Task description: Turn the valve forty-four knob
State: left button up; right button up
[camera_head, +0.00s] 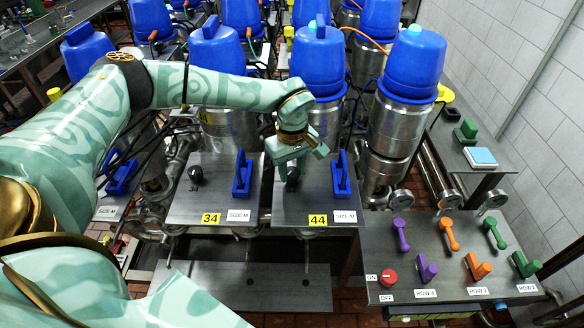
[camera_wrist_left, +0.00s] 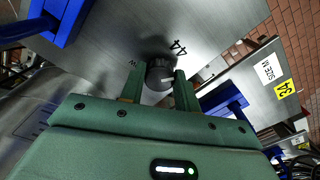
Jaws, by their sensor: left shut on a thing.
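The valve forty-four knob is a small black round knob (camera_wrist_left: 160,74) with a white mark, on the steel panel (camera_head: 318,205) with the yellow 44 label (camera_head: 318,219). My left gripper (camera_head: 292,174) reaches down over this panel. In the left wrist view its two fingers (camera_wrist_left: 158,88) are shut on the knob, one on each side. My right gripper is not in view.
A blue lever (camera_head: 341,176) stands right of the knob. The panel labelled 34 (camera_head: 211,218), with its own black knob (camera_head: 196,173) and blue lever (camera_head: 242,176), lies to the left. Purple, orange and green levers and a red switch (camera_head: 388,277) are at the right.

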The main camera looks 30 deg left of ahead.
pick_arm(q)
jog(key=n+p, duration=0.1)
jog(key=n, duration=0.1)
jog(key=shift+r+n+p, duration=0.15)
jog(key=shift+n+p, duration=0.15)
jog(key=shift+n, duration=0.1)
jog(key=shift+w+n+p, duration=0.1)
jog(key=shift+n+p, duration=0.6)
jog(key=shift+n, duration=1.1)
jog(key=o, duration=1)
